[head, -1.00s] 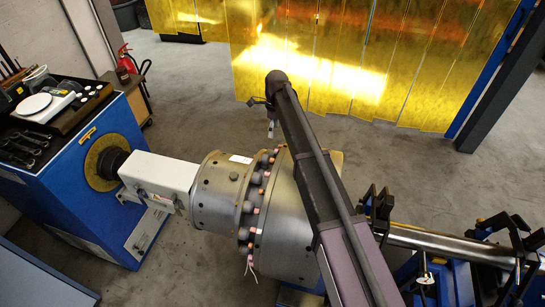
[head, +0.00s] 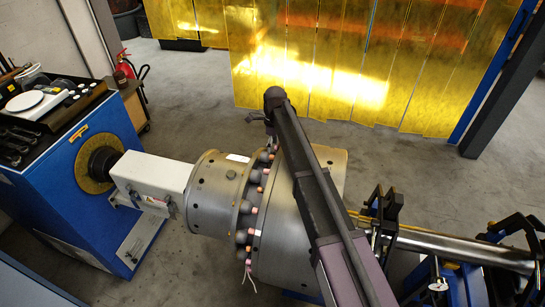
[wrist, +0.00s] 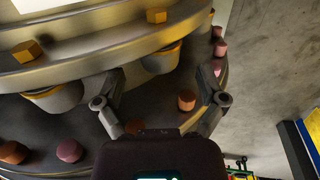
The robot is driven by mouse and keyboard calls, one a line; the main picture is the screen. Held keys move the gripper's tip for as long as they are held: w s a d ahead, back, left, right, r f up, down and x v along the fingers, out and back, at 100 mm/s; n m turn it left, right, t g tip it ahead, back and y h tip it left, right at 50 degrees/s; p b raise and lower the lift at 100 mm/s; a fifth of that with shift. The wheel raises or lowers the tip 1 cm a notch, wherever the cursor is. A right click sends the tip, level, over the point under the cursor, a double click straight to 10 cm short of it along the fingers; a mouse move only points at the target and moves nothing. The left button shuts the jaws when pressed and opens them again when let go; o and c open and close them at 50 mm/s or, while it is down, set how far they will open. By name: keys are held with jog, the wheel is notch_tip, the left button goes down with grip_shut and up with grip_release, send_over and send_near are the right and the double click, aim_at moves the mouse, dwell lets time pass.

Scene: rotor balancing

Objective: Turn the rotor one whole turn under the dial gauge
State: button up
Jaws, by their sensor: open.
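The rotor (head: 283,235) is a large grey metal drum with a narrower end section. A ring of grey lobes and copper, pink and yellow pegs runs around it. In the wrist view the rotor's rim (wrist: 95,48) fills the upper left. My gripper (wrist: 160,101) is open at the rotor's far upper side, its two fingers spread over the peg ring. A copper peg (wrist: 187,101) shows between the fingers; I cannot tell whether anything touches. In the head view my arm crosses in front of the rotor and largely hides the gripper.
A white coupling housing (head: 155,180) joins the rotor to a blue drive cabinet (head: 50,190). A steel shaft (head: 450,247) runs right over blue stands with black clamps (head: 385,212). Yellow curtains (head: 310,60) hang behind. The grey floor (head: 180,110) behind the rotor is clear.

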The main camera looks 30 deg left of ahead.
jog(key=shift+s+f+b, duration=0.15)
jog(key=shift+f+b, duration=0.4)
jog(key=shift+f, duration=0.15)
jog(key=shift+s+f+b, duration=0.1)
jog(key=shift+f+b, duration=0.45)
jog(key=shift+f, duration=0.1)
grip_shut()
